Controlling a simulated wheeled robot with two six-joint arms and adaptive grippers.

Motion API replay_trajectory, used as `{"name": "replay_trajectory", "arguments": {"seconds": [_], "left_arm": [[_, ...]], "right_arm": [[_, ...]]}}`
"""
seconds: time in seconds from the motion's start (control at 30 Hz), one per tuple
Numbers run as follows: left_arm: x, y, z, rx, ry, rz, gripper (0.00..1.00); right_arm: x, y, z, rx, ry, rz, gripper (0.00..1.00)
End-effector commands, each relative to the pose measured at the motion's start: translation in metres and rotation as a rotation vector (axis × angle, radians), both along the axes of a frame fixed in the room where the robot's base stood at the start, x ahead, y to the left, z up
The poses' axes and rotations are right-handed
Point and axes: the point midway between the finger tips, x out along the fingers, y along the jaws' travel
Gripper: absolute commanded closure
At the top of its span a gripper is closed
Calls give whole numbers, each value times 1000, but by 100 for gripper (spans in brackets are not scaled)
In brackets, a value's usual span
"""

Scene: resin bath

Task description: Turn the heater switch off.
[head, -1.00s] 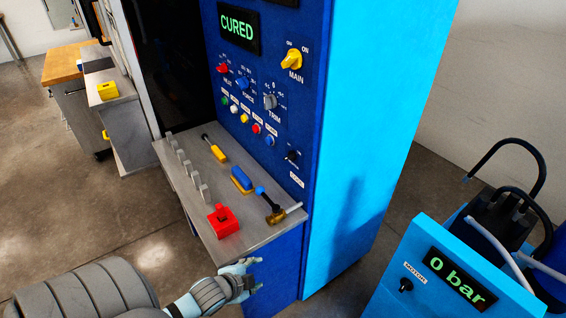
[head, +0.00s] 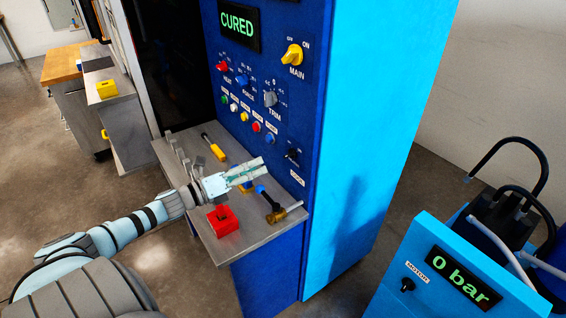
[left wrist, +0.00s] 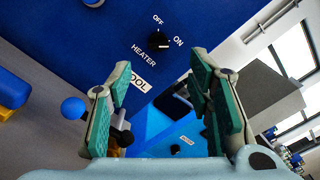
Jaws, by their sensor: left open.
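The heater switch is a small black knob (head: 292,155) low on the dark blue panel. In the left wrist view the knob (left wrist: 158,39) has OFF above it, ON to its right and HEATER below left. A small light mark on the knob appears to face ON. My left gripper (head: 247,172) is open and empty above the steel shelf, left of the switch and apart from it. In the left wrist view its spread fingers (left wrist: 160,76) are below the knob in the picture, one on each side. My right gripper is not in view.
The steel shelf (head: 241,245) holds a red block (head: 222,220), a yellow-handled tool (head: 214,147) and a brass-headed tool (head: 275,213). A blue-and-yellow item is partly hidden behind my gripper. The yellow main knob (head: 292,55) and coloured buttons sit above the switch.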

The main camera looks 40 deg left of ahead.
Motion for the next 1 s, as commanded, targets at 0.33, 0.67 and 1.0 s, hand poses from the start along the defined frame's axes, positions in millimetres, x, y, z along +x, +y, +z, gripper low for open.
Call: {"name": "replay_trajectory", "arguments": {"seconds": [0.33,0.67,1.0], "left_arm": [[82,-23,1,-8,-6,8,53],[99,-29,-1,-4,0,4,53],[98,-29,-2,-4,0,4,92]], "right_arm": [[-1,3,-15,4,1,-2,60],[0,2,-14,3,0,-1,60],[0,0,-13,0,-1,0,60]]}}
